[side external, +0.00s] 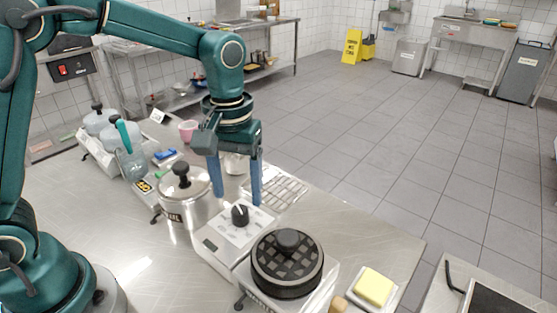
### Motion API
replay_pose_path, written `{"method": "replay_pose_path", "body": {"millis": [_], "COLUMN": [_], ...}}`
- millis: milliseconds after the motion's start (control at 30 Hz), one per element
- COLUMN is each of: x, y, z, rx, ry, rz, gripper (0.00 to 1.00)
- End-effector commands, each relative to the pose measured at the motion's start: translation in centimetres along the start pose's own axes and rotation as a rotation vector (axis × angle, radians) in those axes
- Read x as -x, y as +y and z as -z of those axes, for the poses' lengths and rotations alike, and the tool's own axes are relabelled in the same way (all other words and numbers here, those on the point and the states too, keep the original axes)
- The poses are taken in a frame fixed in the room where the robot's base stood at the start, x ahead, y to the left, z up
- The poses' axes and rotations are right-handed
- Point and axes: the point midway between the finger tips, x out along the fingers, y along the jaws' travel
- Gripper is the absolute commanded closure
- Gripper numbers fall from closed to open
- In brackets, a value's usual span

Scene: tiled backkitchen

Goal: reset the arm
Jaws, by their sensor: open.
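My gripper (236,198) points straight down at the middle of the counter. Its two blue fingers are apart, with nothing seen between them. A white appliance panel (226,240) with a black knob (240,214) lies just below and in front of the fingertips. I cannot tell whether a finger touches it. My arm reaches over from the left, bent down at its wrist.
A steel pot (184,205) with a black lid knob stands close left of the fingers. A round black-grid lid or plate (287,264) sits in front. A yellow block (373,287) lies on a white dish. A wire rack (276,191) lies behind. Bare counter (120,245) is at left.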

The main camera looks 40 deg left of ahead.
Motion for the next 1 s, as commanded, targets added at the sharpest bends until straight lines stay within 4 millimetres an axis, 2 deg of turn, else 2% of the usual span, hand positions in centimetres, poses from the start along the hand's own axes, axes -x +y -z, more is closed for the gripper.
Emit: {"method": "replay_pose_path", "body": {"millis": [100, 433, 600, 800, 1000], "x": [0.8, 1.1, 3.6, 7.4, 9.0], "y": [0.0, -0.1, -0.5, -2.7, -5.1], "z": [0.0, 0.0, 0.1, -2.0, -5.1], "rx": [0.0, 0.003, 0.018, 0.006, -0.071], "ry": [0.001, 0.004, 0.073, 0.196, 0.32], "rz": [-0.001, -0.002, -0.042, -0.102, -0.139], "gripper": [0.3, 0.3, 0.3, 0.3, 0.3]}}
